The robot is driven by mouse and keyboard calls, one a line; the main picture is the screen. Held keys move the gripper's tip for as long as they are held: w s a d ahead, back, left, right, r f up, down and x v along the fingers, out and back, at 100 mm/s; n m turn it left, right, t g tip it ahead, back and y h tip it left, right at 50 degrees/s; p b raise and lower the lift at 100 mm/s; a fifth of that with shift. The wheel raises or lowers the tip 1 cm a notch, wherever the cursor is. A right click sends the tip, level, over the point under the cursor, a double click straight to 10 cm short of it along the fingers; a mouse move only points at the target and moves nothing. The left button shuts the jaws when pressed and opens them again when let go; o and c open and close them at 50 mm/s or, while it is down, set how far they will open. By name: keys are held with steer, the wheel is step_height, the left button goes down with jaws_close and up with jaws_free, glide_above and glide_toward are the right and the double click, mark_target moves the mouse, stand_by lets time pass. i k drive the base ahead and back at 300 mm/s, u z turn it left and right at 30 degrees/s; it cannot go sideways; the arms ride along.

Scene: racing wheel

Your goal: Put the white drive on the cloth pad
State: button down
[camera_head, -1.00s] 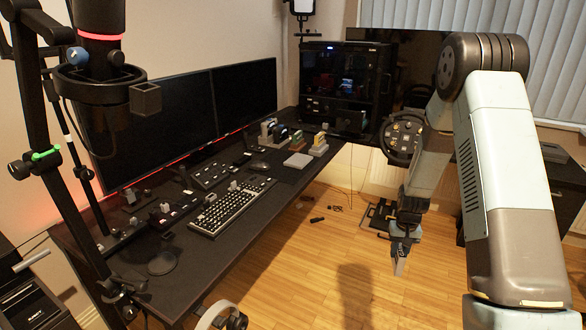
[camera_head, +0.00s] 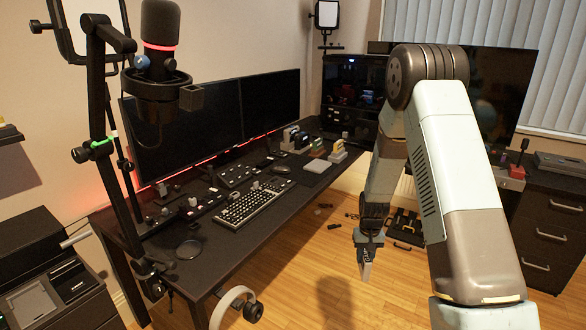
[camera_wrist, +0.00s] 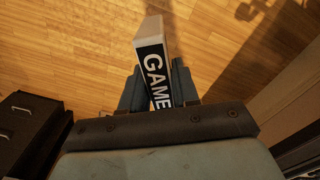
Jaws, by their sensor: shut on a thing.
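The white drive is a slim white block with a black side lettered "GAME" (camera_wrist: 153,68). My gripper (camera_wrist: 158,90) is shut on it in the wrist view, and its far end sticks out past the fingers. In the head view my gripper (camera_head: 366,258) points down over the wooden floor, right of the desk, with the drive (camera_head: 367,271) hanging below it. A flat pale grey square (camera_head: 318,166) lies on the desk near its far right end. I cannot tell whether it is the cloth pad.
The black desk (camera_head: 240,243) carries a keyboard (camera_head: 247,205), two monitors (camera_head: 271,108) and several small items. A microphone on a boom arm (camera_head: 160,60) stands at left. A drawer cabinet (camera_head: 552,225) is at right. A dark round disc (camera_head: 189,250) lies near the desk's front.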

mark_target(317, 164)
steer(key=u, duration=0.2)
steer(key=i, duration=0.9)
steer(key=u, duration=0.05)
